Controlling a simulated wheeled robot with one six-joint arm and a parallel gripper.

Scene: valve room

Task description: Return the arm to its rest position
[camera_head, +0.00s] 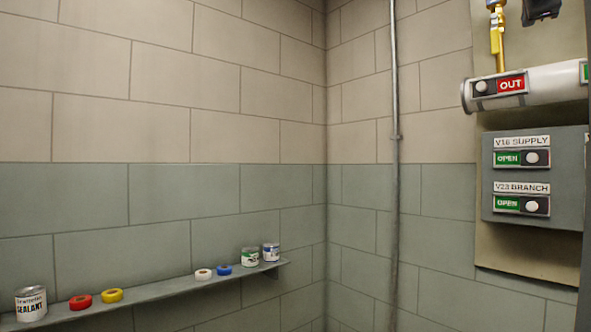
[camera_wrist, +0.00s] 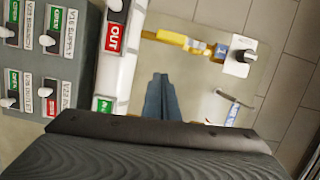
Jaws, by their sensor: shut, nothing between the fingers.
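In the wrist view my gripper (camera_wrist: 160,76) points away from the camera with its two blue-grey fingers together, shut and empty. It is in front of the beige backing board (camera_wrist: 188,80), beside the white pipe (camera_wrist: 130,58). I cannot tell its distance from the board, but nothing visible is held.
The white pipe (camera_head: 550,87) bears a red OUT tag (camera_head: 511,85). A yellow valve handle (camera_head: 496,38) hangs above it. Below is a grey panel (camera_head: 570,180) with V16 SUPPLY and V23 BRANCH sliders, both reading OPEN. A shelf (camera_head: 150,293) with cans and tape rolls runs along the left wall.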

